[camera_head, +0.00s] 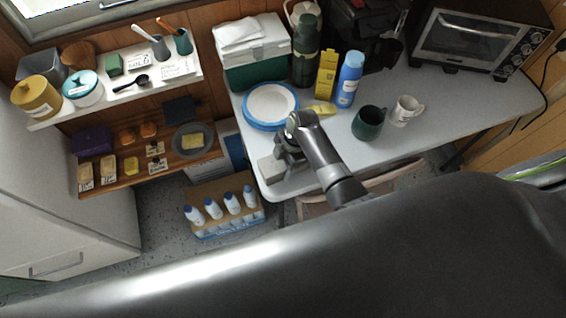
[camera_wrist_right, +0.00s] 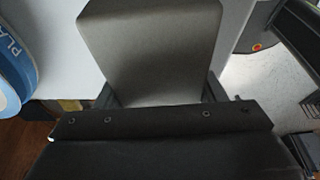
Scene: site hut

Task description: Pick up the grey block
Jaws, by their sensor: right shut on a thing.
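The grey block (camera_head: 271,169) is at the left front corner of the table (camera_head: 330,150), beside my right gripper (camera_head: 287,157). In the right wrist view the grey block (camera_wrist_right: 150,50) fills the space between the fingers of my right gripper (camera_wrist_right: 160,95), which is shut on it. My gripper body hides the block's near end. I cannot tell whether the block touches the tabletop or is slightly above it. My left gripper is not in view.
A blue-rimmed plate stack (camera_head: 272,104) stands just behind my right gripper. A yellow item (camera_head: 322,109), a blue bottle (camera_head: 348,80), a dark green mug (camera_head: 368,123) and a white mug (camera_head: 405,110) stand to the right. Bottles in a crate (camera_head: 222,206) are on the floor below.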

